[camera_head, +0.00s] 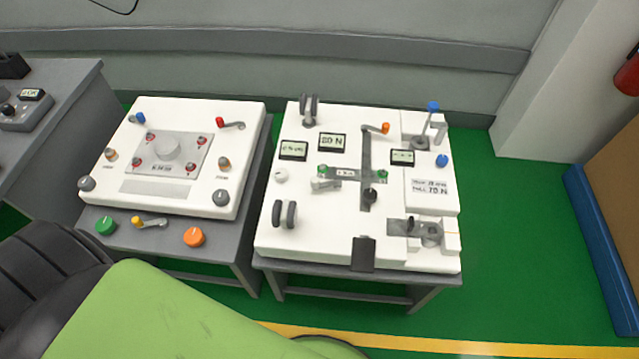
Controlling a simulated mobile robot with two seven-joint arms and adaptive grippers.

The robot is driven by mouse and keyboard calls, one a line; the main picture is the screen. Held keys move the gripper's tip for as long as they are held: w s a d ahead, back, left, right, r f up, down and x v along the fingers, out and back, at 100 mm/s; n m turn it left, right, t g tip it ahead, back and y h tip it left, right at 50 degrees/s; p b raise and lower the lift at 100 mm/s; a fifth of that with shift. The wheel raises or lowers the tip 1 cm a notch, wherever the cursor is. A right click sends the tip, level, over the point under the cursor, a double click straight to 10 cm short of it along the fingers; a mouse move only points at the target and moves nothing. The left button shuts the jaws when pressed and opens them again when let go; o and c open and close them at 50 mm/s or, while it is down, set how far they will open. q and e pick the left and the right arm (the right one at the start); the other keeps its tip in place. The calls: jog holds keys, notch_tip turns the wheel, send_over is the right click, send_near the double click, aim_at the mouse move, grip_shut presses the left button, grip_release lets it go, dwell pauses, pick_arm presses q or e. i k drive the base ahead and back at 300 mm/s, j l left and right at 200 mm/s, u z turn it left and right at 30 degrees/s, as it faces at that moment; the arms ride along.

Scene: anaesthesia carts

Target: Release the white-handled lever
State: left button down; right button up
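The right cart's white panel (340,235) carries several levers and knobs. A pale lever-like handle (325,184) sits left of its centre, just below a small green knob. A small white round knob (280,175) sits near the panel's left edge. I cannot tell for sure which of these two is the white-handled lever, or whether it is latched. Other levers there have an orange tip (384,128) and a blue tip (433,106). Neither of my grippers is in view, and nothing touches the panel.
The left cart's white panel (230,165) has a red-tipped lever (221,121). A yellow-tipped lever (137,221) lies on its front ledge between green and orange knobs. A narrow gap separates the carts. Green floor (510,230) is clear on the right, before a blue-edged brown board (607,190).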

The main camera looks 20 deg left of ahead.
aim_at(314, 185)
jog(key=i+l+u, duration=0.15)
jog(key=u, duration=0.2)
jog(key=i+l+u, duration=0.1)
jog(key=l+u, duration=0.2)
jog(key=l, duration=0.1)
